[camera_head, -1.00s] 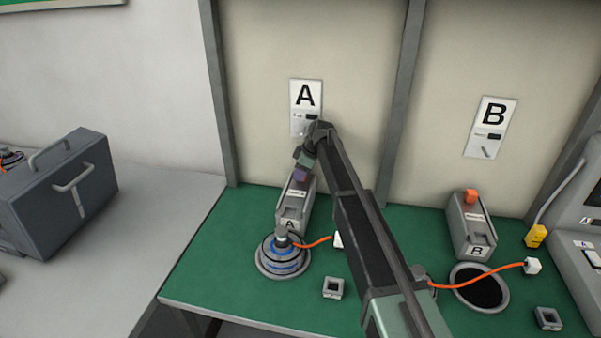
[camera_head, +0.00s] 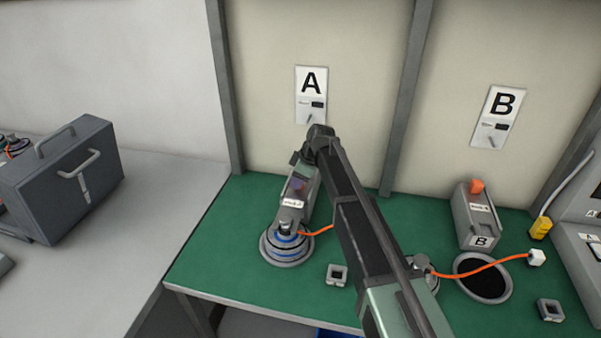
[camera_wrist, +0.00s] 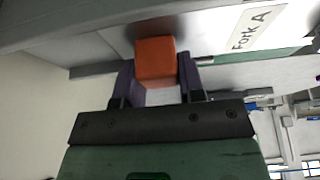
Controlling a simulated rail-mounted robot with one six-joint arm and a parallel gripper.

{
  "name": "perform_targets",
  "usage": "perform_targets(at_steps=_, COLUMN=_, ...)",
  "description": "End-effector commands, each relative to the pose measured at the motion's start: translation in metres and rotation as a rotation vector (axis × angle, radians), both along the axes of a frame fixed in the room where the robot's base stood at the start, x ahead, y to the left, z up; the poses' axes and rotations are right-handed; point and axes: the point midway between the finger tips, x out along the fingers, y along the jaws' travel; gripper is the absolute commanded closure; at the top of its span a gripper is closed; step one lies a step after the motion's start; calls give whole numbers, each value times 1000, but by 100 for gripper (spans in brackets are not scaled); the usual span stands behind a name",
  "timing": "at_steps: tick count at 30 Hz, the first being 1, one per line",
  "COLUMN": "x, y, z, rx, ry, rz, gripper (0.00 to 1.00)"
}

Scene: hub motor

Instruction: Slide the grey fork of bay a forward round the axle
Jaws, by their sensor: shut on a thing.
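The grey fork of bay A (camera_head: 309,188) lies on the green bench below the A plate. Its "Fork A" label (camera_wrist: 257,27) shows in the wrist view. My gripper (camera_head: 298,184) is over the fork; in the wrist view its two purple fingers (camera_wrist: 157,76) are shut on the orange knob (camera_wrist: 156,57). The knob is hidden in the head view. The blue-striped hub motor (camera_head: 287,250) stands in front of the fork, with its grey axle (camera_head: 286,228) on top. The fork's front end is at the axle; I cannot tell how far round it reaches.
My arm crosses the bench right of the hub and hides part of its orange cable (camera_head: 319,231). A small square part (camera_head: 337,275) lies right of the hub. A grey case (camera_head: 60,180) stands left.

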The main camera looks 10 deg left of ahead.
Motion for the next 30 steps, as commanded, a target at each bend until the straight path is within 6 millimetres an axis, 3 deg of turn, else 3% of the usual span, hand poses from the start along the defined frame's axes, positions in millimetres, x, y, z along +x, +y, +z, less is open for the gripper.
perform_targets(at_steps=5, x=-5, y=-1, z=-2, rx=-4, ry=11, rz=1, gripper=100)
perform_targets(at_steps=6, x=-6, y=-1, z=-2, rx=-4, ry=12, rz=1, gripper=59)
perform_targets(at_steps=10, x=-5, y=-1, z=-2, rx=-3, ry=10, rz=2, gripper=39)
perform_targets(at_steps=20, x=-3, y=-2, z=4, rx=-2, ry=8, rz=1, gripper=38)
perform_targets(at_steps=23, x=-4, y=-6, z=17, rx=-2, ry=7, rz=0, gripper=38)
perform_targets(at_steps=30, x=-7, y=-27, z=75, rx=-2, ry=7, rz=0, gripper=38)
